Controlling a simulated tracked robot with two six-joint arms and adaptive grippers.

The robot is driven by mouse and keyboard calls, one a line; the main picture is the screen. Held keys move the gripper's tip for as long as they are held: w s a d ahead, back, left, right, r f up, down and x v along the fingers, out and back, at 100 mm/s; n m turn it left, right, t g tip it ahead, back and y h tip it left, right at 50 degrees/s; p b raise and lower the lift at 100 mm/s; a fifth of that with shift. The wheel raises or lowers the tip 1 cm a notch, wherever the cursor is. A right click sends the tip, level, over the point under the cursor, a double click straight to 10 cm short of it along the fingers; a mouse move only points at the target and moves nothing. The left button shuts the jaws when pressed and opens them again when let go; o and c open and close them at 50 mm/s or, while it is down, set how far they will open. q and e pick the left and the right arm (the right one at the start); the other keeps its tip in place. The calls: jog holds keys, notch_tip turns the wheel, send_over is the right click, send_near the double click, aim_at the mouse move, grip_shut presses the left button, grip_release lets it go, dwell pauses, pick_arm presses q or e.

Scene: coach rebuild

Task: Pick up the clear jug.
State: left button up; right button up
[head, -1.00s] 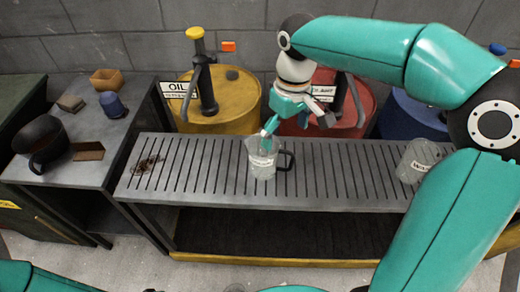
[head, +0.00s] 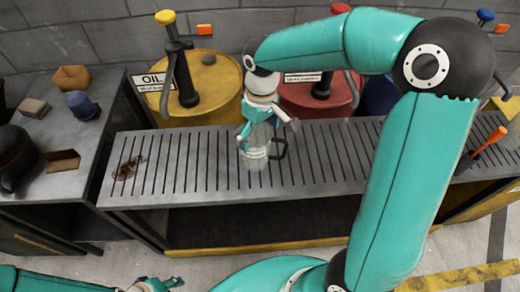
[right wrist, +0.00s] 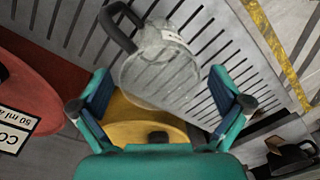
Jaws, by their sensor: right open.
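The clear jug (head: 256,160) with a black handle and a pale label stands upright on the slatted grey bench (head: 330,165). My right gripper (head: 256,140) is at the jug's upper part and hides some of it. In the right wrist view the clear jug (right wrist: 160,68) lies ahead, between the lines of the open fingers of my right gripper (right wrist: 160,104), with a visible gap on each side. Its black handle is at the upper left there. My left gripper (head: 158,284) shows only partly at the bottom edge, and its opening is unclear.
A yellow oil drum (head: 207,106) and a red drum (head: 305,98), both with pumps, stand behind the bench. A side table (head: 75,140) on the left holds a dark mug (head: 14,158) and small items. My right arm hides much of the bench's right part.

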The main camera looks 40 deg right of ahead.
send_over(258, 147)
jog(key=s+a, duration=0.3)
jog(key=s, duration=0.1)
jog(key=shift+w+d+f, duration=0.1)
jog(key=shift+w+f, duration=0.05)
jog(key=shift+f, duration=1.35)
jog(key=shift+w+d+f, duration=0.1)
jog(key=shift+f, duration=1.4)
jog(key=c, duration=1)
